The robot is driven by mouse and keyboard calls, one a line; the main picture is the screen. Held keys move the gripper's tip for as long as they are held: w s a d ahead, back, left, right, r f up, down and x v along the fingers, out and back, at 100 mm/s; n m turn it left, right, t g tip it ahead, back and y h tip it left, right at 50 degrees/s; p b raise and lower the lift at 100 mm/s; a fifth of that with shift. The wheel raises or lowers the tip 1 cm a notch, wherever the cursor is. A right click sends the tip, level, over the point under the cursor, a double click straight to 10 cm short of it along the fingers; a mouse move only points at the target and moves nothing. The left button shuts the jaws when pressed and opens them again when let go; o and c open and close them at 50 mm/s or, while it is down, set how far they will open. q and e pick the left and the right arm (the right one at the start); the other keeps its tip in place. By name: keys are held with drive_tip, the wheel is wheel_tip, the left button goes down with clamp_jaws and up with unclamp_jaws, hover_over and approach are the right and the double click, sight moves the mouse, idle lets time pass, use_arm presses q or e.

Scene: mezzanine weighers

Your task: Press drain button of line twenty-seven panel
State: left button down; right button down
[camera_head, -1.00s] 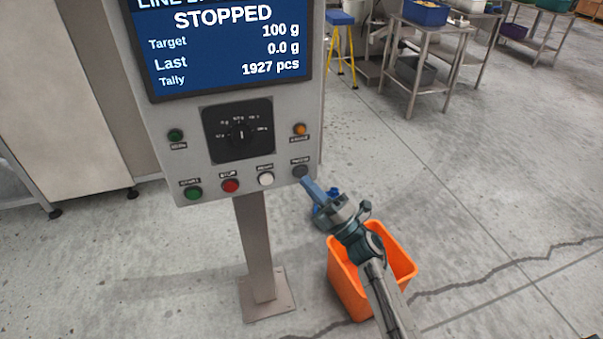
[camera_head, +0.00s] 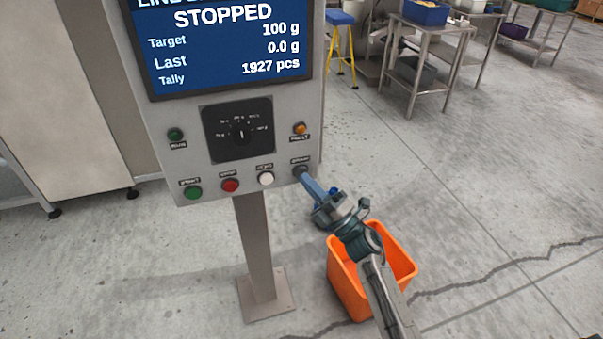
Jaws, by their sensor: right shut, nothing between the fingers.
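The grey control panel (camera_head: 190,150) stands on a post, and its blue screen (camera_head: 226,42) reads STOPPED, Target 100 g, Last 0.0 g, Tally 1927 pcs. Along its bottom row are a green button (camera_head: 193,192), a red button (camera_head: 231,185), a white button (camera_head: 266,178) and a dark grey button (camera_head: 299,171) at the right end. The labels are too small to read surely. My right gripper (camera_head: 306,179) is shut and empty, its fingertips at the dark button and partly covering it; I cannot tell whether they touch. My left gripper is out of view.
A black rotary dial (camera_head: 239,130) sits between a green lamp (camera_head: 175,135) and an orange lamp (camera_head: 300,129). An orange bin (camera_head: 347,286) stands on the floor beneath my right arm. Steel tables (camera_head: 430,55) and a yellow stool (camera_head: 341,45) are farther back.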

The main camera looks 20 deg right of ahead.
idle(0.4)
drive_tip(key=shift+w, duration=0.4)
idle(0.6)
drive_tip(key=shift+s, duration=0.8)
drive_tip(key=shift+s, duration=0.1)
drive_tip(key=s+p, duration=0.1)
drive_tip(key=s, duration=0.3)
drive_tip(key=shift+s+d, duration=0.1)
drive_tip(key=shift+s, duration=0.3)
